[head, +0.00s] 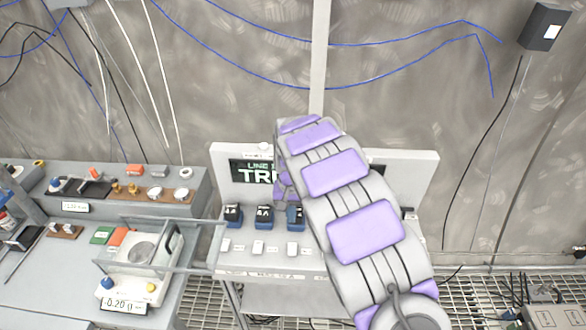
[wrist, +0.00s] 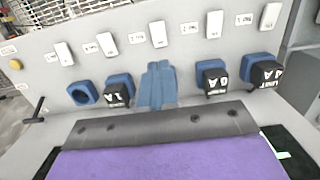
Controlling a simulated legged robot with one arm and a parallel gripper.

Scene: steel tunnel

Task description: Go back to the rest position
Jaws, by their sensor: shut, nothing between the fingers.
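My arm crosses the head view from the lower right, over the panel. My gripper (wrist: 157,68) shows in the wrist view as two blue fingers pressed together, with nothing seen between them. The fingers lie in front of the grey panel (wrist: 35,75), between black plugs in blue sockets; I cannot tell if they touch it. In the head view the fingers are hidden behind my arm.
The panel has a row of black plugs (head: 264,216), white switches (head: 258,248) and a partly hidden display (head: 250,171). An empty blue socket (wrist: 83,94) shows in the wrist view. A bench with a scale (head: 125,305) stands left. Cables hang on the wall.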

